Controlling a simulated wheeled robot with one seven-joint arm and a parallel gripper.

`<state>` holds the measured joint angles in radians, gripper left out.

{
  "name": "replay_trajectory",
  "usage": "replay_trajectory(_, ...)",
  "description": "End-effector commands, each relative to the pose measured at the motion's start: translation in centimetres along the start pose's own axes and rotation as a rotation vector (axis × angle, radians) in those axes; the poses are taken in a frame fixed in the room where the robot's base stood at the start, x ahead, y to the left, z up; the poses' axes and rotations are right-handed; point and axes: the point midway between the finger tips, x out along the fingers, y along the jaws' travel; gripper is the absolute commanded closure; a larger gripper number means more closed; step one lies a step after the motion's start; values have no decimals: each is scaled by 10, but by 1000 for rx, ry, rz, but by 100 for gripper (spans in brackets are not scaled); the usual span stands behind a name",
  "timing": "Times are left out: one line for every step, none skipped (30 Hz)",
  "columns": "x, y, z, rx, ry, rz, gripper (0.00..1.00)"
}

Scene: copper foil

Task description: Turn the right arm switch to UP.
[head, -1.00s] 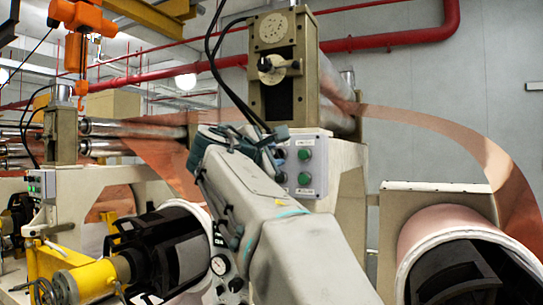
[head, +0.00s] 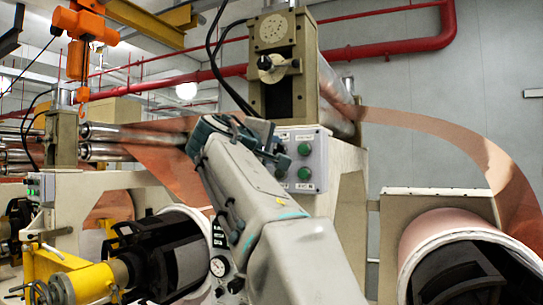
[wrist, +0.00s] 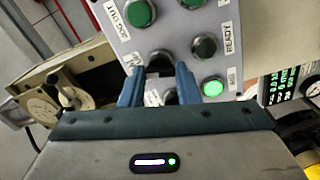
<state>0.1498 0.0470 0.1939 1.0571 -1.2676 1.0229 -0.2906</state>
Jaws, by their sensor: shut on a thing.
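The control panel (head: 316,150) is a light grey box with green buttons, on the machine's front. In the wrist view the panel (wrist: 172,22) is tilted and close up. A black switch knob (wrist: 158,64) sits between the two blue fingers of my gripper (wrist: 160,74), which is shut on it. The switch's UP label cannot be read, and its exact setting cannot be told. In the head view my gripper (head: 274,148) is at the panel's left side and covers the switch there.
A green lamp (wrist: 213,88) is lit on the panel near the knob. Two green buttons (head: 304,161) show right of my gripper. A copper roll (head: 445,235) stands at lower right, and a yellow shaft (head: 85,280) is at lower left. Copper foil (head: 430,125) passes above.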

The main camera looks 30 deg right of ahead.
Motion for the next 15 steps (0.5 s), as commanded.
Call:
replay_trajectory(0,-2,0,35,2,-1,94)
replay_trajectory(0,-2,0,56,2,-1,94)
replay_trajectory(0,-2,0,83,2,0,94)
replay_trajectory(0,-2,0,103,1,-1,94)
replay_trajectory(0,-2,0,120,1,-1,94)
replay_trajectory(0,-2,0,143,1,0,94)
replay_trajectory(0,-2,0,159,1,0,94)
replay_trajectory(0,-2,-1,174,1,-1,94)
replay_trajectory(0,-2,-1,191,2,-1,94)
replay_trajectory(0,-2,-1,203,1,-1,94)
replay_trajectory(0,-2,-1,214,1,-1,94)
replay_trajectory(0,-2,-1,227,1,-1,94)
replay_trajectory(0,-2,-1,235,1,-1,94)
replay_trajectory(0,-1,-1,243,1,-1,94)
replay_trajectory(0,-1,0,252,1,-1,94)
